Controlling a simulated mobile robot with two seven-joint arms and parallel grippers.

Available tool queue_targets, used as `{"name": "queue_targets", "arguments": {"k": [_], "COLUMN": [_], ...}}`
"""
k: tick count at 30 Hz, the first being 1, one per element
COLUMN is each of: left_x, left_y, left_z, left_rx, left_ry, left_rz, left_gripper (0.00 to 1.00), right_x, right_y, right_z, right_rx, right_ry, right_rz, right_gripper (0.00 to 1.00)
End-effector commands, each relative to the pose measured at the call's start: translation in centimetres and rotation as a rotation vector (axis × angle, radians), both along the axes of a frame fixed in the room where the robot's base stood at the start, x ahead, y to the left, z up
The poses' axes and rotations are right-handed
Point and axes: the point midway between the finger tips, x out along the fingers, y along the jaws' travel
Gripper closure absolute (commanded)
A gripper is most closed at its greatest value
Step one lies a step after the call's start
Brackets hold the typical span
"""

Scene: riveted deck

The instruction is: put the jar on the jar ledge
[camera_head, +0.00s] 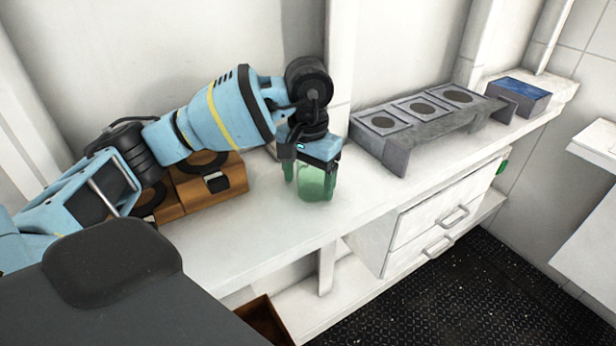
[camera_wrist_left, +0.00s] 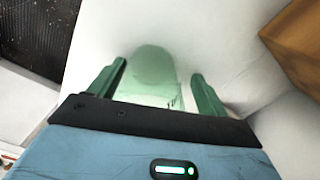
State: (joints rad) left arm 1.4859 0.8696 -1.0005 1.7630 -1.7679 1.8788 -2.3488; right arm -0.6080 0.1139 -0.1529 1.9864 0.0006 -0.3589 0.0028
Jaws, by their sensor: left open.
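The jar (camera_head: 313,187) is green and see-through and stands upright on the white counter. My left gripper (camera_head: 311,175) is over it, pointing down, with its green fingers on either side of the jar. In the left wrist view the jar (camera_wrist_left: 152,68) shows between the two spread fingers of the gripper (camera_wrist_left: 157,85), with gaps beside it. The jaws are open. A grey raised ledge (camera_head: 422,145) with three square pads, each with a dark round spot, stands on the counter to the right; it looks like the jar ledge. My right gripper is out of view.
Brown wooden boxes (camera_head: 222,180) stand behind my left arm; one shows in the left wrist view (camera_wrist_left: 300,45). A blue-topped grey box (camera_head: 520,95) is at the ledge's far end. White drawers (camera_head: 440,215) are under the counter. The counter (camera_head: 365,195) between jar and ledge is clear.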

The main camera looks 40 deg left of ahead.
Motion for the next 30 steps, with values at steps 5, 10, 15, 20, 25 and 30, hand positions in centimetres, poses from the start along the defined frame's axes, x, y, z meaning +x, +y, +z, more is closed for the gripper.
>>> {"name": "queue_targets", "arguments": {"k": [5,10,15,20,25,30], "left_x": [0.1,0.1,0.0,0.0,0.0,0.0], "left_y": [0.0,0.0,0.0,0.0,0.0,0.0], "left_z": [1.6,4.8,8.6,11.0,12.2,12.3], "left_rx": [0.000,-0.001,0.001,0.000,0.000,0.000], "left_ry": [-0.003,-0.005,-0.009,-0.007,-0.003,0.000], "left_rz": [0.000,-0.001,0.000,0.000,0.000,-0.001], "left_gripper": [0.23,0.23,0.23,0.23,0.23,0.23], "right_x": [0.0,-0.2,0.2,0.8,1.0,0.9], "right_y": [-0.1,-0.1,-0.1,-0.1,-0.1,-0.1], "right_z": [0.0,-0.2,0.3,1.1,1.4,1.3], "right_rx": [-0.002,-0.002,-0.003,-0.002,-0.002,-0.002], "right_ry": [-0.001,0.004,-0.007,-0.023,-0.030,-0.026], "right_rz": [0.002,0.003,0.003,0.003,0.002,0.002], "right_gripper": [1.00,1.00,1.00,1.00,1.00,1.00]}}
